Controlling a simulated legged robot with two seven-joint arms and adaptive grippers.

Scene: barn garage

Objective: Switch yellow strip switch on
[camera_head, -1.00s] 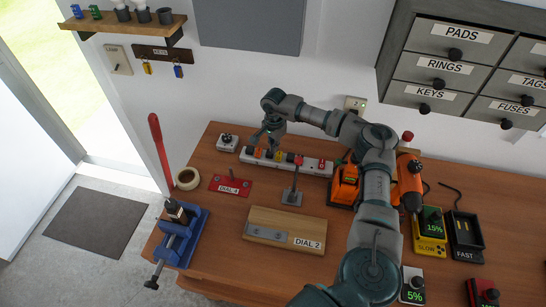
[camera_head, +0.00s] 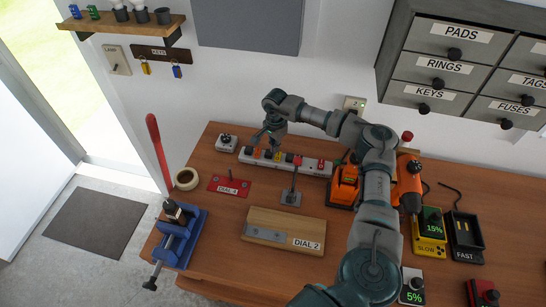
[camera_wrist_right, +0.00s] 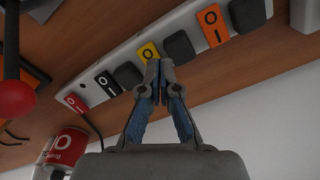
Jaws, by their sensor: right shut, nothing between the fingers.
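The white power strip (camera_head: 311,166) lies along the back of the workbench, with coloured rocker switches and dark sockets. Its yellow switch (camera_head: 277,156) is left of the middle. In the right wrist view, the yellow switch (camera_wrist_right: 148,51) sits between dark sockets. My right gripper (camera_wrist_right: 159,66) is shut and empty, its fingertips at the lower right edge of the yellow switch and covering part of it. I cannot tell whether they touch it. In the head view, the right gripper (camera_head: 264,141) is over the strip's left part. My left gripper is out of view.
An orange switch (camera_wrist_right: 212,26) and a black switch (camera_wrist_right: 108,84) flank the yellow one. A lever (camera_head: 292,189) stands in front of the strip, beside a red DIAL 4 plate (camera_head: 229,186). An orange tool (camera_head: 344,187) is to the right.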

